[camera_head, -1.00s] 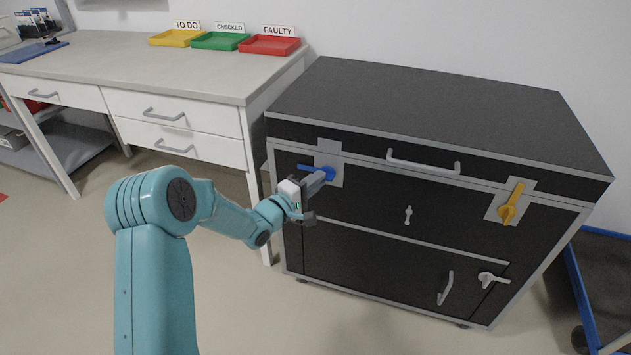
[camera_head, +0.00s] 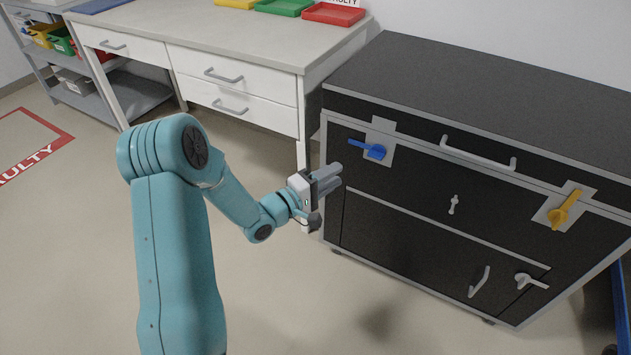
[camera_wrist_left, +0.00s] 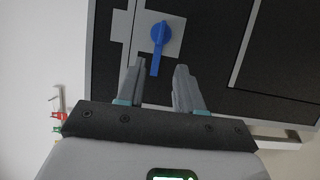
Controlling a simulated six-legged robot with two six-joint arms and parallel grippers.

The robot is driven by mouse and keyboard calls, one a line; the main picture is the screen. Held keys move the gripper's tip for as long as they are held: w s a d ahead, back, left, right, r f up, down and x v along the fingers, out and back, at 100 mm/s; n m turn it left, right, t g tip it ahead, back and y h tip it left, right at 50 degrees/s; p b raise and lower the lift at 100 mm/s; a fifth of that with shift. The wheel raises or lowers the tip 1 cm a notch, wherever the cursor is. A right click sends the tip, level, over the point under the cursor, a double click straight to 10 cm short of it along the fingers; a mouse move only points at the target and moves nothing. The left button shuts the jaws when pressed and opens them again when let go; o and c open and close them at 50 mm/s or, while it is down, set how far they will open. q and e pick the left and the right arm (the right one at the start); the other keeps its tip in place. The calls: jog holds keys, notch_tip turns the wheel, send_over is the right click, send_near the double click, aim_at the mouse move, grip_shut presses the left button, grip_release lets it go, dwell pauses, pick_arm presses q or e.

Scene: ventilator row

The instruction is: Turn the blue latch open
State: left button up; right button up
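The blue latch (camera_head: 375,151) is on a grey plate at the upper left of the black case's front (camera_head: 400,190). Its handle lies roughly level and points left in the head view. In the left wrist view the blue latch (camera_wrist_left: 159,36) has its handle pointing down the picture, toward the space between the fingers. My left gripper (camera_head: 338,176) is in front of the case, below and left of the latch, and apart from it. My right gripper is not in view.
A yellow latch (camera_head: 564,210) stands roughly upright at the case's upper right. A grey lid handle (camera_head: 478,154), a small grey knob and a lower door with handles are also on the front. A white bench (camera_head: 235,60) with drawers stands to the left. Floor is clear before the case.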

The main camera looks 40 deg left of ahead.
pick_arm(q)
jog(key=s, duration=0.5)
jog(key=shift+a, duration=0.4)
